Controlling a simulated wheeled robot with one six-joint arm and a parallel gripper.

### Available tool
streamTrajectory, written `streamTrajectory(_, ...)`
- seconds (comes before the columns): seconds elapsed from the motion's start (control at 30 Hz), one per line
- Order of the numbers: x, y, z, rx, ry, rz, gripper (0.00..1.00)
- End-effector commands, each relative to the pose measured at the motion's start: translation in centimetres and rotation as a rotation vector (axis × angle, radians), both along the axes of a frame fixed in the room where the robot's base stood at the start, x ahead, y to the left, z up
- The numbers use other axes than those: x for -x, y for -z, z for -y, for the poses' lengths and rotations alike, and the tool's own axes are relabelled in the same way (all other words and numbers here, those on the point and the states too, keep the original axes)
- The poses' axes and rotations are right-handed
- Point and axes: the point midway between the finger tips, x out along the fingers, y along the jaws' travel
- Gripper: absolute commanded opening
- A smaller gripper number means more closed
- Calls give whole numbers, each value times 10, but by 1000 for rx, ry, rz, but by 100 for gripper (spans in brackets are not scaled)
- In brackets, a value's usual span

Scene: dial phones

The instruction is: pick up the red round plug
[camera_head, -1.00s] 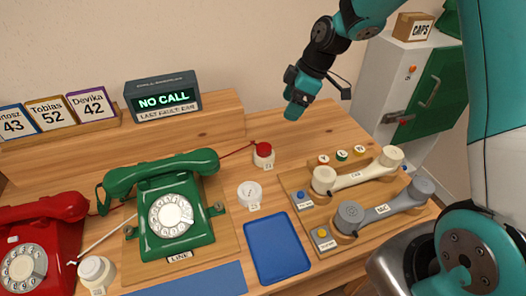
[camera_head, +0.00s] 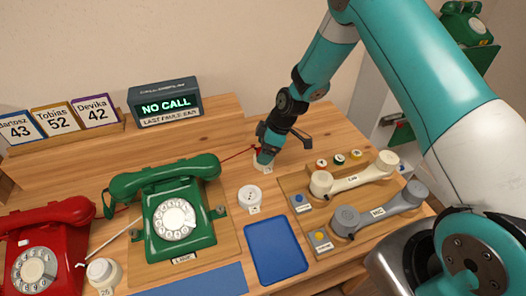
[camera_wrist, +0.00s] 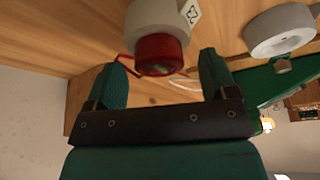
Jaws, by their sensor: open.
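The red round plug (camera_wrist: 160,52) sits on a white round base in the wrist view, close in front of my gripper (camera_wrist: 163,82). The two teal fingers are open, one on each side of the plug's near end; I cannot tell whether they touch it. In the head view my gripper (camera_head: 265,157) is low at the back of the table, and it hides most of the plug; a bit of red cord runs to it from the left.
A white round socket (camera_head: 250,194) stands just in front. The green phone (camera_head: 177,215) is to the left and the blue tray (camera_head: 275,250) nearer. A wooden board with the cream handset (camera_head: 352,179) and grey handset (camera_head: 380,212) lies to the right.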

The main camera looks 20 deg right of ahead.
Motion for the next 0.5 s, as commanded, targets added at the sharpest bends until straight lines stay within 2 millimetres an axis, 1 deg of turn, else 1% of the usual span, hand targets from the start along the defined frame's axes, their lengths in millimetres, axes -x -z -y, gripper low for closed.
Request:
streamTrajectory(0.1, -1, 6, -2, 0, 0, 1, 78)
streamTrajectory(0.27, -1, 6, -2, 0, 0, 1, 78)
streamTrajectory(0.3, -1, 6, -2, 0, 0, 1, 76)
streamTrajectory(0.47, -1, 6, -2, -1, 0, 1, 39)
streamTrajectory(0.5, -1, 6, -2, -1, 0, 1, 30)
